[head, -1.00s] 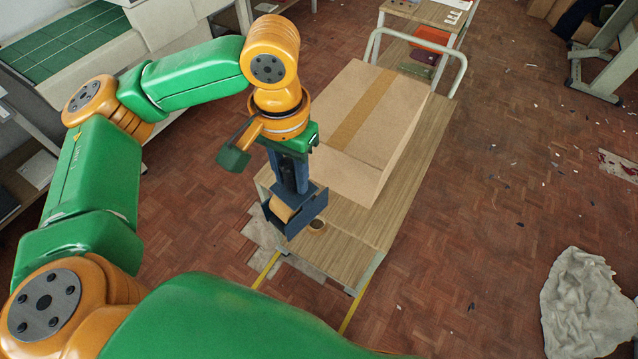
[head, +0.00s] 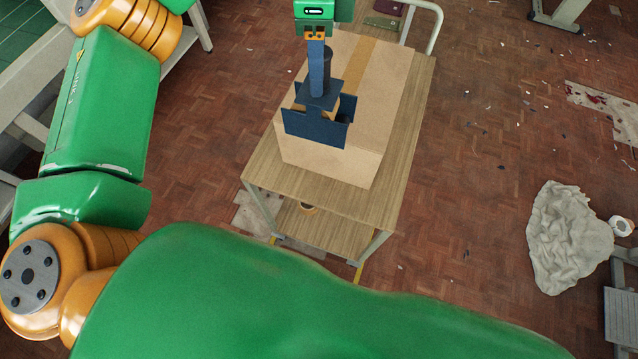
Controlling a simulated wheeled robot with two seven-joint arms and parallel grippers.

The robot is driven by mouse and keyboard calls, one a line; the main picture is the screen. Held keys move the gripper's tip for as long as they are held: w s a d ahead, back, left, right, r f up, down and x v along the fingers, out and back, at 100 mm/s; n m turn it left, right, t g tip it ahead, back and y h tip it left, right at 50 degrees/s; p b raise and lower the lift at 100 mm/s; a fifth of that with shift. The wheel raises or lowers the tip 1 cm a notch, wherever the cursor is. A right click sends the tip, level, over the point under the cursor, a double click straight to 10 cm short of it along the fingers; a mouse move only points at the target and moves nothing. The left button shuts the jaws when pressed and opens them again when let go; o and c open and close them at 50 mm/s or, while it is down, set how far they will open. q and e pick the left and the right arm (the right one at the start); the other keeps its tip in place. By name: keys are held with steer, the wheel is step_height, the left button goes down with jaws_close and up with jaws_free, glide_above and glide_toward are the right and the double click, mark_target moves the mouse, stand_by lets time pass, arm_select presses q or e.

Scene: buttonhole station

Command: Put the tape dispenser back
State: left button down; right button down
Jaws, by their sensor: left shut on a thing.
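The dark blue tape dispenser (head: 314,128) has an upright handle and a wide, flat-sided body. My left gripper (head: 316,34) is shut on the top of its handle and holds it roughly upright. In the picture the dispenser covers part of the large cardboard box (head: 375,110); I cannot tell whether it touches it. The box, with a tan tape strip along its top, stands on the wooden top of a cart (head: 400,190). My right gripper is not in view.
A tape roll (head: 308,208) lies on the cart's lower shelf (head: 335,232). The cart top is bare in front of the box and along its right side. A crumpled grey cloth (head: 568,240) and a white roll (head: 621,226) are at the right.

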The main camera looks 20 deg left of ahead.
mark_target(318, 130)
arm_select(q)
steer(key=shift+w+f, duration=0.1)
steer(key=shift+f, duration=0.1)
step_height(318, 130, down, 14)
steer(key=b, duration=0.3)
steer(key=shift+r+b, duration=0.1)
steer(key=shift+b, duration=0.3)
step_height(318, 130, down, 14)
steer(key=p, duration=0.1)
steer(key=shift+r, duration=0.2)
steer(key=shift+f, duration=0.1)
steer(key=c, duration=0.5)
jaws_free()
steer(key=shift+c, duration=0.2)
step_height(318, 130, up, 12)
steer(key=b, duration=0.1)
